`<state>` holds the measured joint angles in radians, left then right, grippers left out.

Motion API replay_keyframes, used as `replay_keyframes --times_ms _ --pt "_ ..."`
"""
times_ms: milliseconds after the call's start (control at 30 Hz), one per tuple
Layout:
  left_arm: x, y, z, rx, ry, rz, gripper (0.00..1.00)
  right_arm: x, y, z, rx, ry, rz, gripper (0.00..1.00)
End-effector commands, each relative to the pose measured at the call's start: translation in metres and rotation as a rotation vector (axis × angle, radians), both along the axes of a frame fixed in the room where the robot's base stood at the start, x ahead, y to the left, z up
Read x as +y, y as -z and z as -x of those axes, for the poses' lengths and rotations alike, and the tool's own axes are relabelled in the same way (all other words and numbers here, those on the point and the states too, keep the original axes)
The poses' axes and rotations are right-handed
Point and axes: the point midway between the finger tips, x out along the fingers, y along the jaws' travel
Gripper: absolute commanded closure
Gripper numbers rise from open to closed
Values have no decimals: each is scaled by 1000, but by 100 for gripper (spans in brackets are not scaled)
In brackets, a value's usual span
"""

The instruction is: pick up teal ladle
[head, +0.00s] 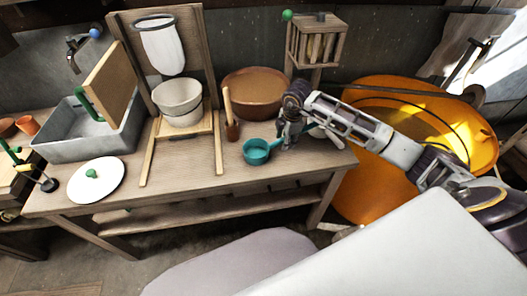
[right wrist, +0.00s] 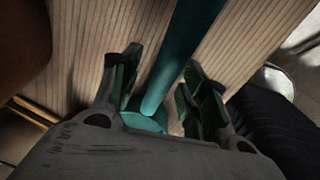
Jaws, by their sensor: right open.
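The teal ladle (head: 257,152) lies on the wooden table, with its round bowl at the left and its handle running right under my right gripper (head: 288,137). In the right wrist view, my right gripper (right wrist: 163,85) is open, with a finger on each side of the teal ladle's handle (right wrist: 187,45). I see gaps between the handle and the fingers. In the head view, the gripper and arm hide part of the handle. My left gripper is not in view.
A brown bowl (head: 254,90) stands behind the ladle, and a wooden-handled tool (head: 230,115) stands to its left. A white pot (head: 177,98) sits on a wooden stand. A white lid (head: 96,180) lies at left. A large orange tub (head: 365,190) stands right of the table.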

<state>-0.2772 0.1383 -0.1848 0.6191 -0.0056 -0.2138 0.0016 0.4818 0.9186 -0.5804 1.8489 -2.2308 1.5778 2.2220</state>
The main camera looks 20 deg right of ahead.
Motion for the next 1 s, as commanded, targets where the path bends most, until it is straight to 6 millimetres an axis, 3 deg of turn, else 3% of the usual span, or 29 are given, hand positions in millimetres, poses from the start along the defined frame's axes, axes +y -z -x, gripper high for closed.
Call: replay_keyframes --times_ms 367,700,1000 --pt "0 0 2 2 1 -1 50 0 0 0 0 0 0 56" --pt "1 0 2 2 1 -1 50 0 0 0 0 0 0 98" --pt "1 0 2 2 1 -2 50 0 -1 0 -1 1 -1 100"
